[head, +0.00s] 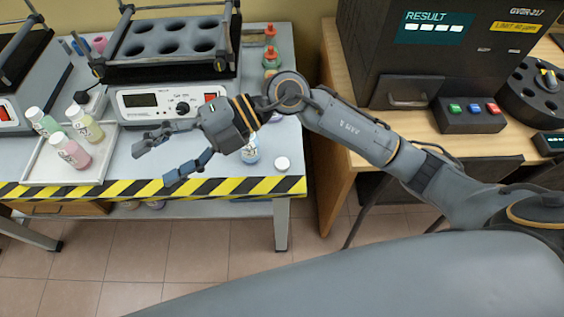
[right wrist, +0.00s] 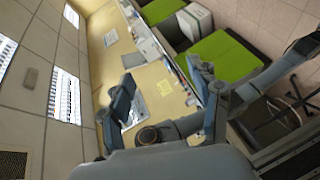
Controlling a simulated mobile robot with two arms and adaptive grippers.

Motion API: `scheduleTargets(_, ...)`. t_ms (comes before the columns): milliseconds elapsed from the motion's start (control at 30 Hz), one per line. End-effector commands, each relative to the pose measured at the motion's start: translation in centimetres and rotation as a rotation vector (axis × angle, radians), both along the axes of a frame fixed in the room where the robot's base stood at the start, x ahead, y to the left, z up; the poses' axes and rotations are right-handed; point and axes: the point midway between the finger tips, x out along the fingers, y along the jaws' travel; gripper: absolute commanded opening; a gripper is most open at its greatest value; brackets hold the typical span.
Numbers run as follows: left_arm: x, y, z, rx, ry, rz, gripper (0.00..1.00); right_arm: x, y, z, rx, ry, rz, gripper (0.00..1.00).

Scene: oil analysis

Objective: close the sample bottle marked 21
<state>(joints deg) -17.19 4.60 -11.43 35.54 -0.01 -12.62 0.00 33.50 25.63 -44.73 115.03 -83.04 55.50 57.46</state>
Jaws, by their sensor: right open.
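A small bottle with a blue-and-white label (head: 250,152) stands on the grey table, partly hidden behind my right gripper's wrist; I cannot read its number. A round white cap (head: 282,164) lies on the table to its right, apart from it. A tray at the left holds three capped bottles: a green one (head: 43,121), a yellowish one (head: 85,123) and a pink one (head: 69,150). My right gripper (head: 156,166) is open and empty, pointing left above the table's front edge, right of the tray. My left gripper is not in view.
A heating block with round wells (head: 168,45) stands behind my right gripper. The white tray (head: 110,145) is at the left. A dark analyser with a result screen (head: 433,28) stands on the wooden desk (head: 335,100).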

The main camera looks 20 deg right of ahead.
Motion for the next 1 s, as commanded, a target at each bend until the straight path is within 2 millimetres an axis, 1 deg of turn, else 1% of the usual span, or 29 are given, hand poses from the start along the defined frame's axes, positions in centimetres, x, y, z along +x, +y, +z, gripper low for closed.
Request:
scheduleTargets(33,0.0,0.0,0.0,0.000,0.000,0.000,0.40,0.5,-1.2,-2.4,-0.160,-0.036,0.032,0.63)
scheduleTargets(67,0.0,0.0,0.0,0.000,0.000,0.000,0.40,0.9,-2.2,-4.0,-0.264,-0.049,0.045,0.63)
scheduleTargets(100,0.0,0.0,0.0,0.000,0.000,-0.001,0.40,1.6,-3.8,-5.9,-0.400,-0.065,0.054,0.63)
scheduleTargets(167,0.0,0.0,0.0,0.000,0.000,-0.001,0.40,2.9,-6.7,-8.3,-0.599,-0.080,0.046,0.63)
scheduleTargets(200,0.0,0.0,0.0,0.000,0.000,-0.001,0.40,3.9,-8.8,-9.4,-0.725,-0.086,0.033,0.63)
scheduleTargets(267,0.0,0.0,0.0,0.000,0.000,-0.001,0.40,5.3,-12.0,-10.5,-0.895,-0.089,-0.003,0.63)
scheduleTargets(300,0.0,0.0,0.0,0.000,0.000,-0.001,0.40,6.2,-14.1,-10.8,-0.995,-0.089,-0.032,0.63)
scheduleTargets(400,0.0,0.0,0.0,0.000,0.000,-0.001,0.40,7.9,-18.2,-10.9,-1.186,-0.081,-0.099,0.63)
scheduleTargets(500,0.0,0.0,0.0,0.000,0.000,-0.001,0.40,8.8,-20.9,-10.7,-1.303,-0.072,-0.151,0.63)
scheduleTargets(633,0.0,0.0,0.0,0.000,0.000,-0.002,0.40,9.2,-22.2,-10.4,-1.359,-0.066,-0.177,0.63)
scheduleTargets(900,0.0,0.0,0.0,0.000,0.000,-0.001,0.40,9.1,-22.1,-10.5,-1.359,-0.065,-0.175,0.63)
scheduleTargets(1000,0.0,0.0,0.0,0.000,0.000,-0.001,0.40,9.1,-22.1,-11.1,-1.357,-0.062,-0.173,0.63)
